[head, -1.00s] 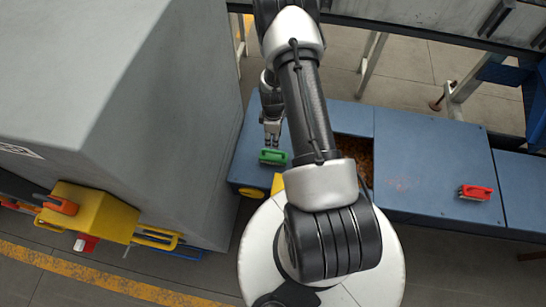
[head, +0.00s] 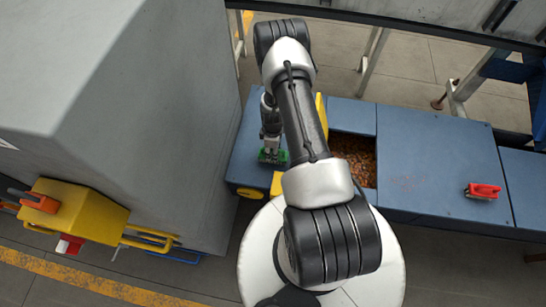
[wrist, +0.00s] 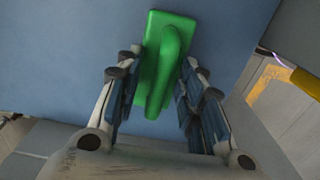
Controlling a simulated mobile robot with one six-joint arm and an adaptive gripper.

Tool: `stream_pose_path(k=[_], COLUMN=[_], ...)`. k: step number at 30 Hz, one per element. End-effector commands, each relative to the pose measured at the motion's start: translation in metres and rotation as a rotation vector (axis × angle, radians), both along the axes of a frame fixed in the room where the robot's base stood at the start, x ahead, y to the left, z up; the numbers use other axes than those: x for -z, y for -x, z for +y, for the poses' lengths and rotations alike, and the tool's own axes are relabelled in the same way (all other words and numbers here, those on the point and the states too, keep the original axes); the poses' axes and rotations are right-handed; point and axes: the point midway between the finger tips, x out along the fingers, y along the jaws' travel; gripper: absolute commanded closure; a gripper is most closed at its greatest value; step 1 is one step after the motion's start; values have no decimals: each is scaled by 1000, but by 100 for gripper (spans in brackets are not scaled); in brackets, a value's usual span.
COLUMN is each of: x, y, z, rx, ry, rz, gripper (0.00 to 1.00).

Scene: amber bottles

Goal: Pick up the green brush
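The green brush (head: 281,157) lies on the left part of the blue bench top (head: 240,165). It also shows in the wrist view as a green block with a raised handle (wrist: 163,70). My gripper (head: 271,147) is down at the brush and partly covers it in the head view. In the wrist view my gripper (wrist: 153,78) is open, with one finger on each side of the handle. A gap shows between the handle and the left fingers; the right fingers are close to the handle, and I cannot tell if they touch it.
A red brush (head: 484,190) lies on the right part of the bench. An opening with brown bits (head: 356,158) is in the middle of the bench. A large grey cabinet (head: 170,120) stands close on the left, with a yellow box (head: 75,215) on it.

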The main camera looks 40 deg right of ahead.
Motion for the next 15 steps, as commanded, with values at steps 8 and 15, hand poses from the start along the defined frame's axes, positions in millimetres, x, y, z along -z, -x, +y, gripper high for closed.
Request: stream_pose_path(k=[8,15], x=[-1,-1], y=[0,0], z=[0,0], rx=[0,0], ry=[1,1], rz=[-1,-1], gripper=[72,88])
